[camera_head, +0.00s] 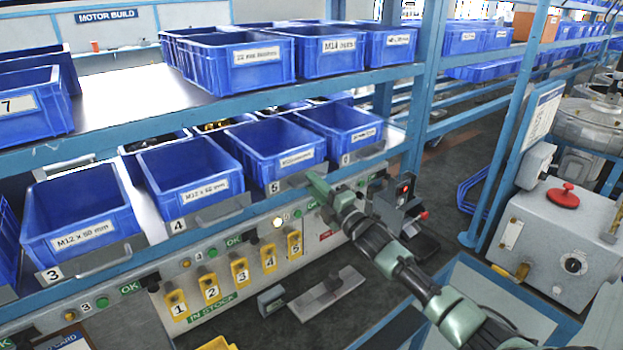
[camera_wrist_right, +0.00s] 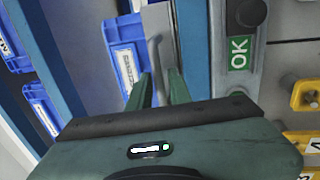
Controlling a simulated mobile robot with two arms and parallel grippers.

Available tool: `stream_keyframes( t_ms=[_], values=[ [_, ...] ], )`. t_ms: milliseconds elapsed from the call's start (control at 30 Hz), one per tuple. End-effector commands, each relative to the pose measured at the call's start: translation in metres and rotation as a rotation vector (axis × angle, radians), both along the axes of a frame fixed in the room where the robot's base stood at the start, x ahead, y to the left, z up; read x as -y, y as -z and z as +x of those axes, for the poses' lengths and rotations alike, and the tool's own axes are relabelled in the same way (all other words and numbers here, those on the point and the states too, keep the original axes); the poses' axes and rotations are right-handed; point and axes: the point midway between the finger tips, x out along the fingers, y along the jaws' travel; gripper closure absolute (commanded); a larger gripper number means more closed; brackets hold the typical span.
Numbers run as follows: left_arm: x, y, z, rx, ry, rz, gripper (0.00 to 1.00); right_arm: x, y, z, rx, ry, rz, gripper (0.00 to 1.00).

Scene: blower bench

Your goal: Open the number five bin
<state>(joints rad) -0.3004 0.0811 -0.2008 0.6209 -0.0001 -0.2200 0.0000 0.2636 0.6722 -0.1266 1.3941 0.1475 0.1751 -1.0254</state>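The number five bin (camera_head: 277,142) is a blue bin on the lower shelf, on a tray with a white "5" plate (camera_head: 275,188) at its front left. It sits level with its neighbours. My right gripper (camera_head: 316,184) is at the tray's front, where it hides part of the grey handle. In the right wrist view its two green fingers (camera_wrist_right: 159,86) are apart, and the grey handle (camera_wrist_right: 154,52) stands at the gap between the fingertips. I cannot tell whether they touch it. My left gripper is not in view.
Bin 4 (camera_head: 185,172) and bin 6 (camera_head: 340,124) flank it, with bin 3 (camera_head: 80,215) further left. Below are yellow numbered tags (camera_head: 239,270) and a lit round lamp (camera_head: 278,222). A blue post (camera_head: 419,90) stands at right.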

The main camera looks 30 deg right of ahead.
Motion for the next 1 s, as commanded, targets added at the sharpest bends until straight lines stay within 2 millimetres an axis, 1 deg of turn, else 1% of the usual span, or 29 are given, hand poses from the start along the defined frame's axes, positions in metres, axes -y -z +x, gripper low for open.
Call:
stream_keyframes(
  t_ms=[33, 133, 433, 467, 500, 1000],
  values=[
    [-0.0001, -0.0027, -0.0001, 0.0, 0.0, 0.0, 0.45, 0.0, -0.0025, 0.0046, 0.0, 0.001, 0.0, 0.8],
    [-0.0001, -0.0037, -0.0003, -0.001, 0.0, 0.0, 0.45, -0.0007, -0.0024, 0.0097, -0.001, 0.0, 0.0, 0.8],
    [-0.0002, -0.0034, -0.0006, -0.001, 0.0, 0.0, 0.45, -0.0011, -0.0019, 0.0113, -0.001, 0.0, 0.0, 0.8],
    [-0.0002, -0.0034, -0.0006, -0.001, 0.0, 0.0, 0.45, -0.0011, -0.0018, 0.0113, -0.001, 0.0, 0.0, 0.89],
    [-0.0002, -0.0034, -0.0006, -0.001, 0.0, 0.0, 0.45, -0.0011, -0.0019, 0.0112, -0.001, 0.0, 0.0, 1.0],
    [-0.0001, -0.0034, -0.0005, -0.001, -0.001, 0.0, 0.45, -0.0012, -0.0013, 0.011, -0.002, 0.0, 0.0, 1.0]
  ],
)
